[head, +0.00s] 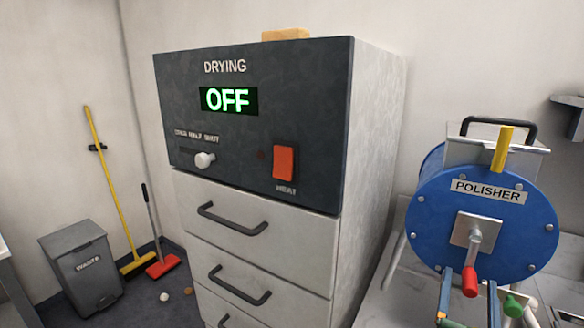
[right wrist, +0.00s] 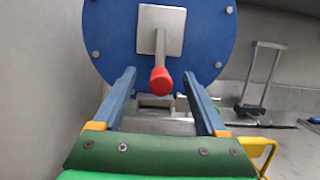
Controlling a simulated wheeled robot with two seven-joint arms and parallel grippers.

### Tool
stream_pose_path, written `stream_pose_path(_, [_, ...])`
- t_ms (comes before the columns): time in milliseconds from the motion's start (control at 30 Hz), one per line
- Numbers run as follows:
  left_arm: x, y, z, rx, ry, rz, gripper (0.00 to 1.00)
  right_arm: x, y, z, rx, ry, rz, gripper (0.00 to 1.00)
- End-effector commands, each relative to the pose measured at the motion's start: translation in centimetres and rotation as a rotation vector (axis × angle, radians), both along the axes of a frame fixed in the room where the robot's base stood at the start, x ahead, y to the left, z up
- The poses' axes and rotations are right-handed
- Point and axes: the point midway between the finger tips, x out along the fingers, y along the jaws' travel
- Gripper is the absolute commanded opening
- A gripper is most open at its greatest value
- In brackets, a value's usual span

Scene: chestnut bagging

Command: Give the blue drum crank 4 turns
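The blue drum (head: 425,215), labelled POLISHER, stands at the right of the head view. It also fills the top of the right wrist view (right wrist: 110,40). Its grey crank arm (head: 475,238) points down from a square plate to a red handle (head: 469,281). The red handle shows in the middle of the right wrist view (right wrist: 161,80). My right gripper (head: 468,277) is open, with blue fingers on either side of the red handle. In the right wrist view (right wrist: 159,76) gaps show between the handle and both fingers. My left gripper is not in view.
A drying cabinet (head: 258,245) with its display reading OFF stands left of the drum. A yellow handle (head: 504,150) and a black bar (head: 485,121) rise above the drum. A waste bin (head: 80,262) and brooms stand at far left.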

Motion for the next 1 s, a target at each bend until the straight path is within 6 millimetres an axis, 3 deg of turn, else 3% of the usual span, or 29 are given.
stream_pose_path(333, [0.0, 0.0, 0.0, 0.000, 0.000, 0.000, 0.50, -0.5, 0.3, 0.0, -0.001, 0.002, 0.002, 0.75])
stream_pose_path(800, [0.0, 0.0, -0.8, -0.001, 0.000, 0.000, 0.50, -7.0, 4.4, -0.3, 0.001, 0.001, 0.002, 0.75])
stream_pose_path(1000, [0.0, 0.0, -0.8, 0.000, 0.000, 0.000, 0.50, -7.7, 4.7, 0.0, 0.001, -0.001, 0.000, 0.75])
